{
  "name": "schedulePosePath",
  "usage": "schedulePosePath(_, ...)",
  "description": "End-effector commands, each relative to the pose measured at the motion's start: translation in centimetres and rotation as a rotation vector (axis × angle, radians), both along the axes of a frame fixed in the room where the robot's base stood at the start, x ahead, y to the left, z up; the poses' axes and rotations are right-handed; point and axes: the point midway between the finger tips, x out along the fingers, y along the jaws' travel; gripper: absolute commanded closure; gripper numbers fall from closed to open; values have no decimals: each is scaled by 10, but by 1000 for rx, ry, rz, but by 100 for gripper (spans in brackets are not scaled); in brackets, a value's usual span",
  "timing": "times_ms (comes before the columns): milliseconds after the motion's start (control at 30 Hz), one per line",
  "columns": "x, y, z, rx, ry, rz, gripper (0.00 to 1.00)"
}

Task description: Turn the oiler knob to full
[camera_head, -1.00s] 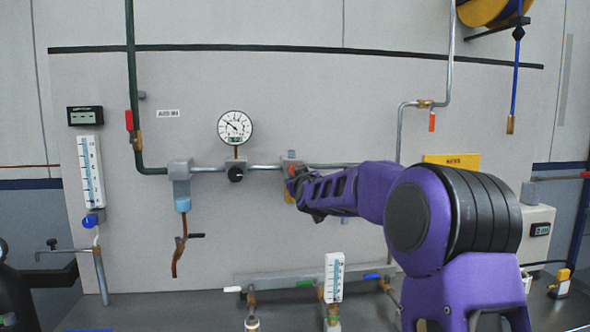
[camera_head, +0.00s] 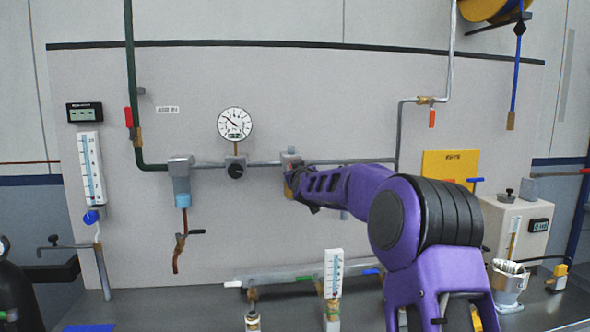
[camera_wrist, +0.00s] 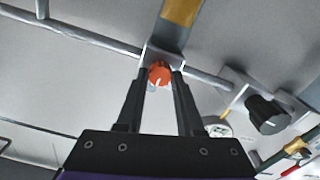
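The oiler is a grey block (camera_head: 291,158) on the wall pipe with an amber bowl (camera_wrist: 181,11) that shows in the wrist view. Its round orange-red knob (camera_wrist: 160,74) has a pale mark and faces the wrist camera. My gripper (camera_wrist: 161,72) has its two dark fingers apart, one on each side of the knob. Little gap shows at the fingertips, and I cannot tell whether they touch the knob. In the head view my gripper (camera_head: 292,182) is at the oiler and hides the knob and much of the bowl.
A black regulator knob (camera_head: 236,171) under a round gauge (camera_head: 235,124) sits left of the oiler; the black knob also shows in the wrist view (camera_wrist: 267,114). A grey pipe (camera_head: 350,162) runs behind my arm. A bench rail with valves (camera_head: 290,277) lies below.

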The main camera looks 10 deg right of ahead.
Motion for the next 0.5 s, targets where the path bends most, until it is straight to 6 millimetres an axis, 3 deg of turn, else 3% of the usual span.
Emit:
schedulePosePath(100, 0, 0, 0, 0, 0, 0, 100)
schedulePosePath(500, 0, 0, -2, 46, 0, 0, 100)
